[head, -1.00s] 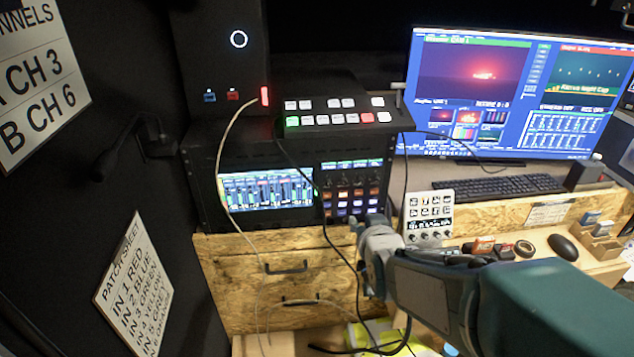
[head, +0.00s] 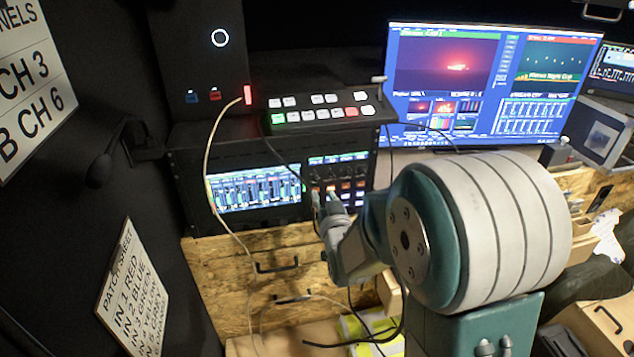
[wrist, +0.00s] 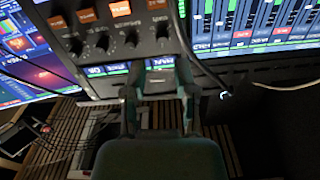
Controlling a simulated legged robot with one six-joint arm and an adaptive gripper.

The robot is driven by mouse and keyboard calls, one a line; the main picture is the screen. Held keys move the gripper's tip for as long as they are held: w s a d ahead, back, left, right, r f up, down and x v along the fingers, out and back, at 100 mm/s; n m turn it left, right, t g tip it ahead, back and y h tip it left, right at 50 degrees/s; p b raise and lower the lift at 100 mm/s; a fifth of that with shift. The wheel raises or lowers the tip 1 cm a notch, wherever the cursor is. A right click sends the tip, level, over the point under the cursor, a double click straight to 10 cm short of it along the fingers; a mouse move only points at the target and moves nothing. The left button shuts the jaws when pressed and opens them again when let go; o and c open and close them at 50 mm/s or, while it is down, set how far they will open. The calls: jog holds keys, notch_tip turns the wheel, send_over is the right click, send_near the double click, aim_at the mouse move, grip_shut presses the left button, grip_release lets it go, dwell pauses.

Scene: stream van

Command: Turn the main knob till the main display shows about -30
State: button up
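The control panel (head: 349,168) has a row of small displays along its top edge, knobs below them and lit buttons lower down. The wrist view shows it upside down. There, the knob at the right end of the row (wrist: 162,33) lines up with a display (wrist: 160,63) that seems to read MAIN; its number is not legible. My gripper (wrist: 156,82) is open, its fingers apart on either side of that display, with no knob seen between them. In the head view my gripper (head: 326,200) is in front of the panel's lower left part.
A lit meter screen (head: 252,187) adjoins the panel's left side. A switcher (head: 318,112) with white, green and red buttons sits above. A pale cable (head: 207,170) and dark cables hang in front. Wooden drawers (head: 270,255) lie below, and a large monitor (head: 490,85) stands behind.

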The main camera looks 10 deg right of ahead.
aim_at(316, 180)
jog(key=w, duration=0.6)
jog(key=shift+a, duration=0.2)
grip_shut()
